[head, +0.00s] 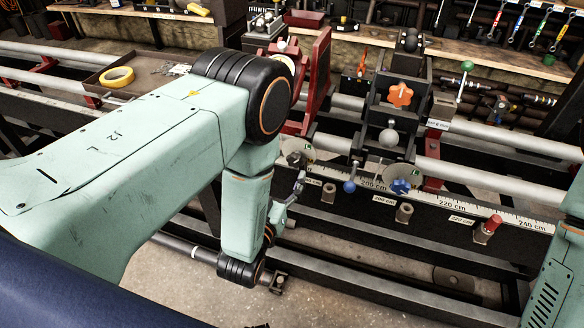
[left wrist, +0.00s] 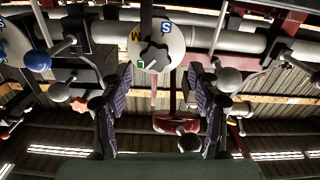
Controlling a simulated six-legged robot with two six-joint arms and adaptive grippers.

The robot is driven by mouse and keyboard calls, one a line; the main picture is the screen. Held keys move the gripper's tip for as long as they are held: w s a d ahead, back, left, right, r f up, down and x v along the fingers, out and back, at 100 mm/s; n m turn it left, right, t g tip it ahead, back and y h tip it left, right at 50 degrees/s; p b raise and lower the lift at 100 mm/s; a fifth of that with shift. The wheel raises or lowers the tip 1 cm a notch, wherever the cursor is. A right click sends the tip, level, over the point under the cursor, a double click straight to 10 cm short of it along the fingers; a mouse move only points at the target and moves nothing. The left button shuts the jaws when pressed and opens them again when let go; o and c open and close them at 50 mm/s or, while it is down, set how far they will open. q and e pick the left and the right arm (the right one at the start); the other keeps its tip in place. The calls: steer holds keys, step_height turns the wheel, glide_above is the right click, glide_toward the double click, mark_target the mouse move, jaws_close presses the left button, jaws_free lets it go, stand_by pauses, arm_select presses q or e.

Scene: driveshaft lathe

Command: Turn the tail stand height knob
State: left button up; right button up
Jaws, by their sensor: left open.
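A round white dial (left wrist: 157,45) marked S, M and L fills the upper middle of the left wrist view. Its dark pointer knob (left wrist: 154,56) is turned toward the green L. My left gripper (left wrist: 160,78) is open, its purple-padded fingers apart and empty, with the dial ahead of the gap. In the head view the left gripper (head: 288,203) is below a similar dial (head: 296,147) on the red stand (head: 318,80). A second dial (head: 374,174) sits on the black stand (head: 405,92). The labels do not show which is the tail stand height knob.
A blue ball handle (head: 350,187) and an orange star knob (head: 400,95) are near the black stand. A centimetre scale (head: 450,208) runs along the front rail. A tray with yellow tape (head: 117,77) is at left. My right arm shows at the right edge.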

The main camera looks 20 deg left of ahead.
mark_target(294, 163)
arm_select(q)
steer(key=w, duration=0.3)
steer(key=shift+w+d+r, duration=0.1)
steer(key=shift+d, duration=0.25)
steer(key=shift+w, duration=0.2)
steer(key=shift+a, duration=0.1)
steer(key=c, duration=1.2)
